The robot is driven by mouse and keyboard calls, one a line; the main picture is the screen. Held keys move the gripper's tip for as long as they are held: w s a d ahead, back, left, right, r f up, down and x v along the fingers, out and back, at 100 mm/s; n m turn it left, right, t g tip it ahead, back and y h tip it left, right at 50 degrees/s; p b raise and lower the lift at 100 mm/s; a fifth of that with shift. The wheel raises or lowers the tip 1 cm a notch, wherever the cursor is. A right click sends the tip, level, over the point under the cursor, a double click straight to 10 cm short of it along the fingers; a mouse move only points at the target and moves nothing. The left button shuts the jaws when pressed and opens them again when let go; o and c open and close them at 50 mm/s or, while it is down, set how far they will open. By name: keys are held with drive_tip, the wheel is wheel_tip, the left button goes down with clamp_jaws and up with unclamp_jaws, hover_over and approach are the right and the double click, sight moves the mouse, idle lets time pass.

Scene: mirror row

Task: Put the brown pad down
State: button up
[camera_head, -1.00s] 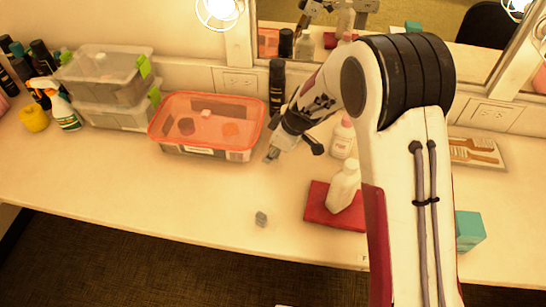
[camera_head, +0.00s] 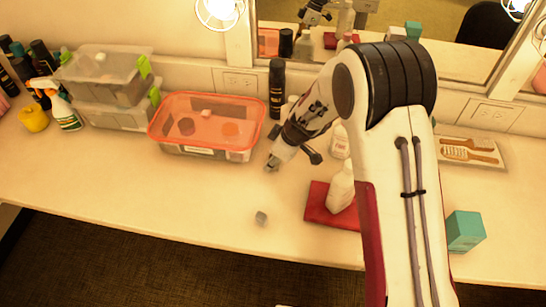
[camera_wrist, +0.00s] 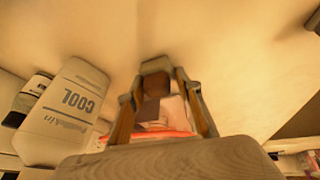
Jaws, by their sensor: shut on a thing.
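My gripper (camera_head: 272,164) hangs over the white counter, just right of the orange-rimmed clear container. In the wrist view its fingers (camera_wrist: 157,88) are closed around a small brown pad (camera_wrist: 154,86). The pad sits between the fingertips; part of it is hidden by them. In the head view the pad is too small to make out at the fingertips. Whether it touches the counter I cannot tell.
The orange-rimmed container (camera_head: 160,136) holds several small pieces. A small grey block (camera_head: 261,217) lies near the front edge. A white bottle (camera_head: 341,188) stands on a red book (camera_head: 318,207). A teal box (camera_head: 465,231) stands at right. Counter left of the block is clear.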

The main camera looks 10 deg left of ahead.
drive_tip(key=o, duration=1)
drive_tip(key=shift+o, duration=0.2)
drive_tip(key=shift+r, duration=0.15)
drive_tip(key=v, duration=1.2)
drive_tip(key=shift+s, duration=0.1)
